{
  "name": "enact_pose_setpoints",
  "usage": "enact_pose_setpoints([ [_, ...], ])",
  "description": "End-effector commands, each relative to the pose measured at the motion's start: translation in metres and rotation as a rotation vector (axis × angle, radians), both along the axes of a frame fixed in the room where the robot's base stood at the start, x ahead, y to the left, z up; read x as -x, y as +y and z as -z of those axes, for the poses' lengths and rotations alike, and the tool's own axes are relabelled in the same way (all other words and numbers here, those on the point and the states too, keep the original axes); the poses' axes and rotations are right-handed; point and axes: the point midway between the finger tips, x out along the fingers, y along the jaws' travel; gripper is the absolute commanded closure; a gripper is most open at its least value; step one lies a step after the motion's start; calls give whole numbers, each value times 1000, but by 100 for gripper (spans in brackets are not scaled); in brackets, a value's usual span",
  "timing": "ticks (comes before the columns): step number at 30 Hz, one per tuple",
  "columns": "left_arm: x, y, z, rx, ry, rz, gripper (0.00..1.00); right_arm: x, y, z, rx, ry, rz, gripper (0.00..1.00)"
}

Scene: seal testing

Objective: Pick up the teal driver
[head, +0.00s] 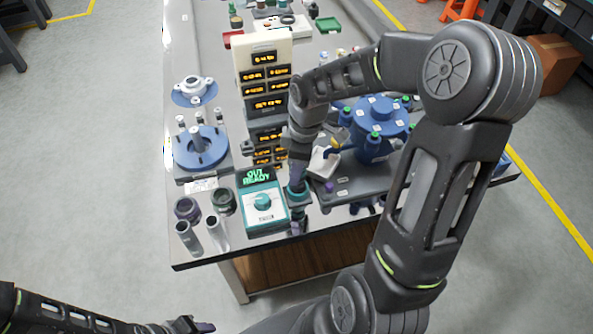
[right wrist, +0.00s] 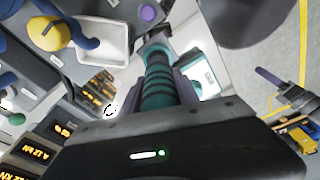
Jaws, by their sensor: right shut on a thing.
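The teal driver (right wrist: 158,82) is a ribbed teal handle between the two fingers of my right gripper (right wrist: 163,88) in the right wrist view. In the head view my right gripper (head: 298,190) points down near the table's front edge, just right of the white-and-teal dial box. It is shut on the driver, whose teal part (head: 299,200) shows low between the fingers. The driver's lower end is hard to make out, so I cannot tell whether it touches the table. My left gripper (head: 200,327) is at the bottom edge of the head view, away from the table; its jaw opening is unclear.
The dial box (head: 265,210) stands beside the driver, with a tall display tower (head: 264,85) behind. A blue valve body (head: 374,140) stands on a grey plate to the right. Blue flange parts (head: 200,150) and metal cylinders (head: 188,238) are at the left.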

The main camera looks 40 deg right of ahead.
Motion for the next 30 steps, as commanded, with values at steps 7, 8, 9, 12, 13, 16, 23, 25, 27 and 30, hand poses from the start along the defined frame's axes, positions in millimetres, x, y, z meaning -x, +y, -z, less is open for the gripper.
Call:
enact_pose_setpoints([
  [7, 0, 0, 3, 0, 0, 0, 60, -3, -1, -50, 4, -10, 0, 100],
  [8, 0, 0, 3, 0, 0, 0, 60, -3, -1, -55, 3, -11, 0, 100],
  [9, 0, 0, 3, 0, 0, 0, 60, -2, -1, -62, 3, -9, 0, 100],
  [12, 0, 0, 4, 0, 0, 0, 60, -2, -1, -75, 3, -8, 0, 100],
  [13, 0, 0, 4, 0, 0, 0, 60, -2, -1, -77, 3, -7, -1, 100],
  [16, 0, 0, 4, 0, 0, 0, 60, -2, 0, -82, 2, -7, -1, 100],
  [23, 0, 0, 4, 0, 0, 0, 60, -1, 0, -83, 1, -4, -1, 100],
  [25, 0, 0, 4, 0, 0, 0, 60, -1, 0, -83, 1, -4, -1, 100],
  [27, 0, 0, 4, 0, 0, 0, 60, -1, 0, -82, 1, -4, -1, 100],
  [30, 0, 0, 4, 0, 0, 0, 60, -1, 0, -82, 1, -4, -1, 100],
])
